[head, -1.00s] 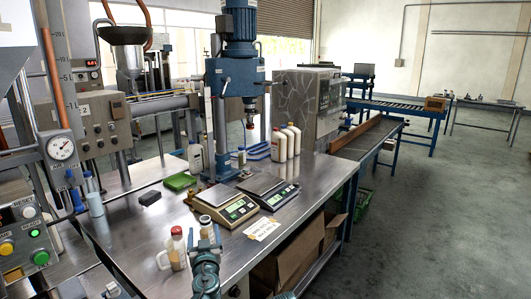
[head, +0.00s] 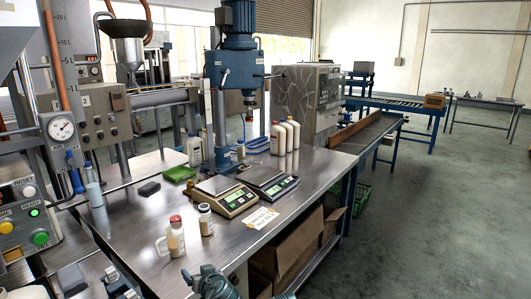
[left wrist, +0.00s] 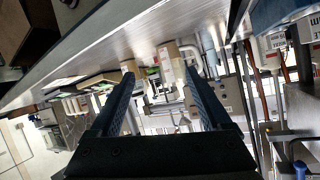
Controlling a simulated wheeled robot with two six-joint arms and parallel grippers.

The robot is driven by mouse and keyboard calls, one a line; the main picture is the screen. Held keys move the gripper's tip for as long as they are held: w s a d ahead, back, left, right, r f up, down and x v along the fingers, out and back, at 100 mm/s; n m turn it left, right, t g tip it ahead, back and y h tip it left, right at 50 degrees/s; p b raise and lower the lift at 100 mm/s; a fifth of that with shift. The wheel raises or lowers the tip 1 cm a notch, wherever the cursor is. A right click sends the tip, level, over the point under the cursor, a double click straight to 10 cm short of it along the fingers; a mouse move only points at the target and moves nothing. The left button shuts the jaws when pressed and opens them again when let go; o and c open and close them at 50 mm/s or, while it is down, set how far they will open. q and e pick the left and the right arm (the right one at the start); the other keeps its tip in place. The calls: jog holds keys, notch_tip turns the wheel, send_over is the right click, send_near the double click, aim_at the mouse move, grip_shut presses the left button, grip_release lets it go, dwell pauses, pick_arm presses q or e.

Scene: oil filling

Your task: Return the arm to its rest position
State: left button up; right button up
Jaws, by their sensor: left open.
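My left gripper (head: 203,270) is at the bottom edge of the head view, in front of the table's near edge, and partly cut off. In the left wrist view its two dark blue fingers are spread apart (left wrist: 158,75) with nothing held between them. A small capped bottle (head: 205,221) stands upright on the steel table (head: 130,225), beyond the gripper and apart from it. A red-capped jug (head: 175,238) stands to its left. My right gripper does not show.
Two scales (head: 236,203) (head: 277,187) and a paper label (head: 261,218) lie on the table. A blue drill-press-like machine (head: 238,75) stands behind them. An open cardboard box (head: 285,250) sits under the table. The floor at right is clear.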

pick_arm(q)
jog(key=s+d+f+m+g+h+b, duration=0.35)
jog(key=s+d+f+g, duration=0.3)
jog(key=s+f, duration=0.3)
jog(key=s+d+f+m+g+h+b, duration=0.2)
jog(key=s+d+f+m+g, duration=0.3)
jog(key=s+d+f, duration=0.5)
notch_tip(320, 180, up, 19)
jog(key=a+p, duration=0.2)
jog(key=p, duration=1.6)
jog(key=shift+s+a+n, duration=0.25)
jog(key=shift+s+n, duration=0.1)
jog(key=shift+s, duration=0.1)
